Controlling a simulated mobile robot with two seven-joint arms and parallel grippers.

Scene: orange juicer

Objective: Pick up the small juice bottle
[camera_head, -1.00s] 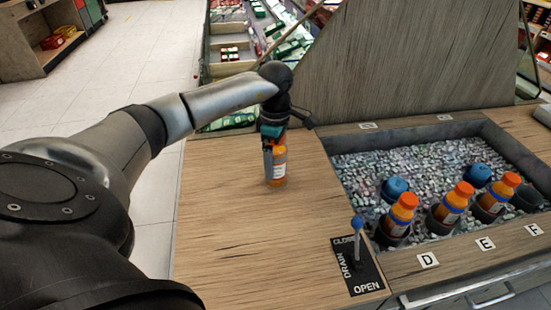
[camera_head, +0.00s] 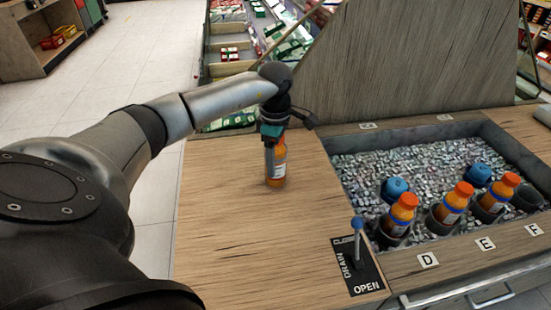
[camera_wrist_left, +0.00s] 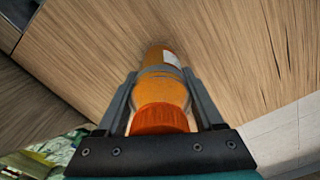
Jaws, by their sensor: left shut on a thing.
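The small juice bottle (camera_head: 278,168) is orange with a white label and stands upright on the wooden counter, left of the ice bin. My left gripper (camera_head: 271,145) comes down on it from above and is shut on its upper part. In the left wrist view, the bottle (camera_wrist_left: 160,85) with its orange cap lies between the two grey fingers of the gripper (camera_wrist_left: 163,100). The bottle's top is hidden by the gripper in the head view. My right gripper is not in view.
A drain lever (camera_head: 357,235) stands on the counter's front right. A tall wooden panel (camera_head: 420,60) rises behind the bin. The counter's front left (camera_head: 240,250) is clear.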

